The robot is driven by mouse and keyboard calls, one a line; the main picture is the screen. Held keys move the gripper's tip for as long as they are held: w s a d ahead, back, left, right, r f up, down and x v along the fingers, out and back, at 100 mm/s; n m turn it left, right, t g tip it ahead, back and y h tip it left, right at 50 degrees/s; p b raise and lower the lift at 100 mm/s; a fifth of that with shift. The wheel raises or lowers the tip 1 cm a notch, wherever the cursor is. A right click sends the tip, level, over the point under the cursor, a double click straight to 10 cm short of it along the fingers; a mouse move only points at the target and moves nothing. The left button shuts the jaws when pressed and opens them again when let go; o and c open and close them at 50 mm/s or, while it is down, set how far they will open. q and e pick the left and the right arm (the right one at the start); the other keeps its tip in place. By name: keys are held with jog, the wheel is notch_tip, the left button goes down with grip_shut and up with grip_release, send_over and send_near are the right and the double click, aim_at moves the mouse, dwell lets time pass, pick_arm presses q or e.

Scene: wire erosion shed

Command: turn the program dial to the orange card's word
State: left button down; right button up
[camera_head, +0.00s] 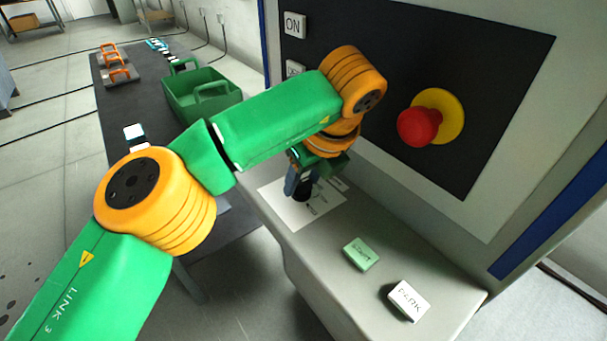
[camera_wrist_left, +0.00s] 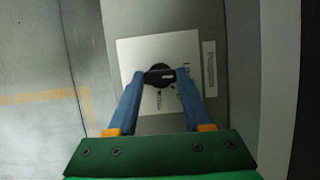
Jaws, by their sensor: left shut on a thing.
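The black program dial (camera_head: 302,194) sits on a white plate (camera_head: 285,213) on the grey console ledge. My left gripper (camera_head: 299,186) reaches down over it. In the left wrist view, the blue fingers (camera_wrist_left: 160,76) are shut on the dial's bar (camera_wrist_left: 158,72), one at each end. A small pale mark shows near the bar's right end. Small printed words stand on the plate right of and below the dial, too small to read. A green card (camera_head: 361,255) and a white card (camera_head: 408,300) lie on the ledge; the white one seems to read PARK. No orange card shows. My right gripper is out of view.
A red emergency button (camera_head: 421,126) on a yellow disc sticks out from the black panel (camera_head: 480,60) above the ledge. An ON label (camera_head: 294,25) is at its upper left. A dark bench (camera_head: 125,100) at left holds a green caddy (camera_head: 203,97) and orange-handled items (camera_head: 118,66).

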aim_at(313, 206)
pick_arm(q)
jog(key=shift+w+n, duration=0.1)
jog(key=shift+n, duration=0.2)
jog(key=shift+c, duration=1.6)
grip_release()
jog(key=shift+a, duration=0.1)
jog(key=p+v, duration=0.1)
jog(key=v, duration=0.6)
jog(key=shift+w, duration=0.15)
